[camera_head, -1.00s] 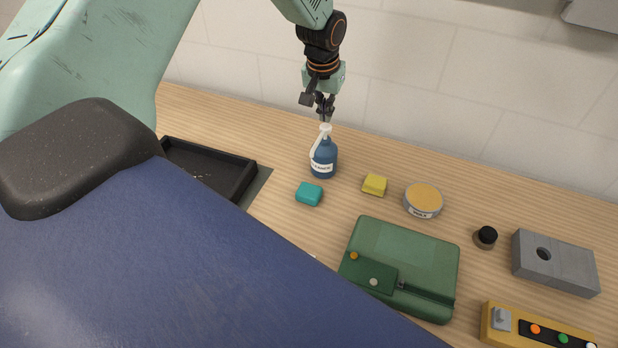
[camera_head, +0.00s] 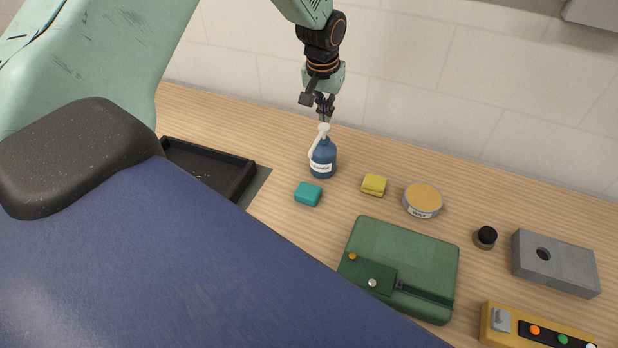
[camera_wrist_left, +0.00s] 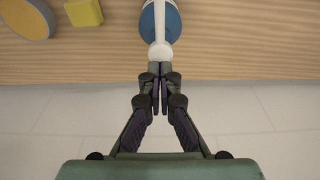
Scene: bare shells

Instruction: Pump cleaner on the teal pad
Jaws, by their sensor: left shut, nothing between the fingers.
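The cleaner bottle (camera_head: 323,160) is blue with a white pump head (camera_head: 323,130) and a white label, and stands upright on the wooden table. The teal pad (camera_head: 308,194) lies just in front of it. My left gripper (camera_head: 325,116) is shut and empty, pointing down right above the pump head. In the left wrist view the shut fingertips (camera_wrist_left: 160,70) meet at the white pump head (camera_wrist_left: 160,50), with the blue bottle (camera_wrist_left: 170,22) beyond; I cannot tell if they touch it. My right gripper is not in view.
A yellow pad (camera_head: 374,185) and a round tin (camera_head: 423,200) lie right of the bottle. A green case (camera_head: 405,262), a black knob (camera_head: 486,237), a grey block (camera_head: 555,262) and a yellow button box (camera_head: 535,328) are further right. A black tray (camera_head: 213,172) is at left.

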